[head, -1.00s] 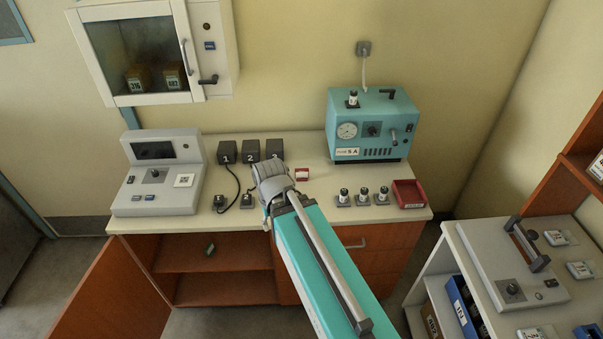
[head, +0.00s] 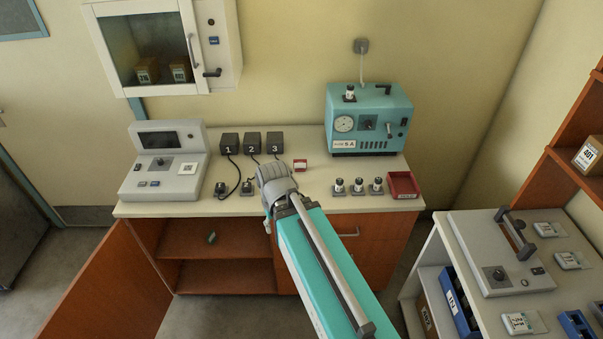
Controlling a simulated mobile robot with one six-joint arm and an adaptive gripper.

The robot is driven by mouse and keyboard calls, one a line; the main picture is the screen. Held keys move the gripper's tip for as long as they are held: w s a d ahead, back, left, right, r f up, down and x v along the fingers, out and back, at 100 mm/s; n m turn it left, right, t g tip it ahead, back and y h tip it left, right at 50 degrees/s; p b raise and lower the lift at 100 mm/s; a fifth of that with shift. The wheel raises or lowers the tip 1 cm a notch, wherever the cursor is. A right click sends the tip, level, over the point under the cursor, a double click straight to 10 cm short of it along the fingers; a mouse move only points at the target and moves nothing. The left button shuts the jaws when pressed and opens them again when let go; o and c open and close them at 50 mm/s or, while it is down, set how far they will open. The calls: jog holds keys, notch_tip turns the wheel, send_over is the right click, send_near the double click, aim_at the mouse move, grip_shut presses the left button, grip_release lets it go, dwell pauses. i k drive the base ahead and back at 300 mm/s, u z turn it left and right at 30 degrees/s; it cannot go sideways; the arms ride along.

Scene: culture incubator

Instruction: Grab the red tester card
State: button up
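A small red and white card (head: 300,165) lies on the pale countertop (head: 330,187), right of the box marked 3. It looks like the red tester card. My arm reaches over the front of the counter, its grey joint just left of and nearer than the card. My gripper cannot be made out; the arm hides whatever is beyond the joint. The card appears free, with nothing seen holding it.
Black boxes 1, 2 and 3 (head: 275,143) stand left of the card. Small vials (head: 357,186), a red tray (head: 403,186) and a teal machine (head: 368,118) are to the right. An open cabinet door (head: 105,290) juts out below.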

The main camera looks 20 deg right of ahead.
aim_at(300, 165)
jog(key=u, duration=0.05)
jog(key=k, duration=0.25)
jog(key=u, duration=1.15)
jog(key=i, duration=1.6)
jog(key=z, duration=0.6)
